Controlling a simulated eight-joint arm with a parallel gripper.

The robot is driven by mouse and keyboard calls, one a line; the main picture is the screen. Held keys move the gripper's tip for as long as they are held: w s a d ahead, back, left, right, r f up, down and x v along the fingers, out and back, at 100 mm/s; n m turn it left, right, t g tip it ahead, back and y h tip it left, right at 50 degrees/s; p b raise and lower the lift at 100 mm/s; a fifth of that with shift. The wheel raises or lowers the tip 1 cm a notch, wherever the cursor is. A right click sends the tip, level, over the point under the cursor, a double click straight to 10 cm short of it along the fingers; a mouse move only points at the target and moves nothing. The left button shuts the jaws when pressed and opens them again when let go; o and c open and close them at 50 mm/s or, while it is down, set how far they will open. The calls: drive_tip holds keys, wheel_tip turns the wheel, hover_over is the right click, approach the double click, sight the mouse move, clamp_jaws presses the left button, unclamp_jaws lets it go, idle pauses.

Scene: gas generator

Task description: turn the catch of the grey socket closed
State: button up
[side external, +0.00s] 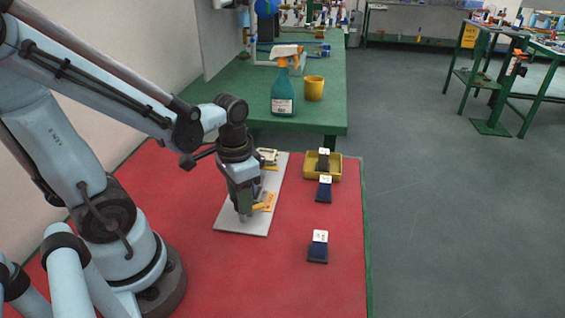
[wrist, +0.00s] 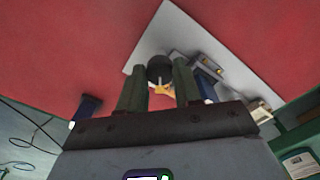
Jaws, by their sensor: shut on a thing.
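My gripper (side external: 243,217) points down over the near end of a light grey board (side external: 228,224). In the wrist view its two fingers (wrist: 159,75) stand on either side of a dark grey round part (wrist: 159,64), which seems to be the grey socket. A small pale bar on it, apparently the catch, lies between the fingers with something orange (wrist: 162,91) below. The gripper is shut on this catch. The fingers hide most of it, so its angle cannot be told. The socket is hidden behind the gripper in the side view.
An orange-yellow part (side external: 266,200) sits on the board close to the gripper, and a cream part (side external: 267,156) at its far end. Dark blue pieces with white tops (side external: 318,248) stand to the right, near a yellow tray (side external: 334,170). The red table is clear in front.

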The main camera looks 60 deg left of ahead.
drive_tip(key=n, duration=0.5)
drive_tip(key=shift+n, duration=0.3)
drive_tip(key=n, duration=0.5)
drive_tip(key=shift+n, duration=0.3)
drive_tip(key=o, duration=1)
drive_tip(key=shift+o, duration=0.2)
drive_tip(key=shift+r, duration=0.15)
wheel_tip(320, 180, up, 12)
idle(0.4)
